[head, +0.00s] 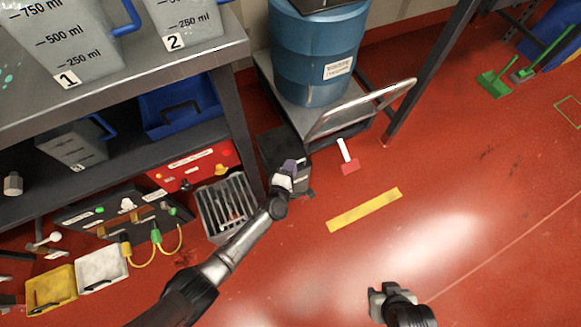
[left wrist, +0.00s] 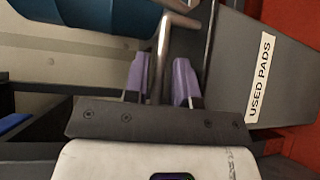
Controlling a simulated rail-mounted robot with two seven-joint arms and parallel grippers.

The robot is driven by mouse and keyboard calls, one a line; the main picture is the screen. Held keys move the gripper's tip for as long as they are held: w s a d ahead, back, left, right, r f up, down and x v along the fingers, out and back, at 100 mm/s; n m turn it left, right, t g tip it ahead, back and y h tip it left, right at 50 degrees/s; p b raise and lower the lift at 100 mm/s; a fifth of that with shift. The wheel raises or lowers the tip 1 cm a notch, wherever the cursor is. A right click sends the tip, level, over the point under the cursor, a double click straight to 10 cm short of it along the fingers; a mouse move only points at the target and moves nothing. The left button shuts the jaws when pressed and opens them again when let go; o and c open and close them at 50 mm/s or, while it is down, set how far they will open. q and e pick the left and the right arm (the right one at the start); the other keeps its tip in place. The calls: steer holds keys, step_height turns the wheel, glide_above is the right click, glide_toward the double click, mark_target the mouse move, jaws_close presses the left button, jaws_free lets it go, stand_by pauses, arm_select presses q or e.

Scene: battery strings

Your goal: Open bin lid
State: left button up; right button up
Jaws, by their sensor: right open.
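The bin is a dark, flat-topped box (head: 272,150) on the floor below the cart. In the left wrist view its dark lid (left wrist: 232,70) bears a white label reading USED PADS. My right gripper (head: 378,296) is open and empty above the floor.
A cart with a tubular handle (head: 362,108) carries a blue barrel (head: 318,55) just behind the bin. A workbench (head: 200,65) with beakers stands at left. A grey grated crate (head: 207,212) lies left of my arm. A red-and-white tool (head: 348,160) lies nearby.

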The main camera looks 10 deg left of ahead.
arm_select(q)
jaws_close()
steer(key=w+a+r+n+g+p, duration=0.2)
steer(key=r+p, duration=0.6)
steer(key=p, duration=0.6)
steer(key=shift+w+a+r+n+g+h, duration=0.2)
steer(key=shift+w+r+n+g+h, duration=0.3)
steer(key=shift+w+g, duration=0.5)
steer(key=shift+s+f, duration=0.1)
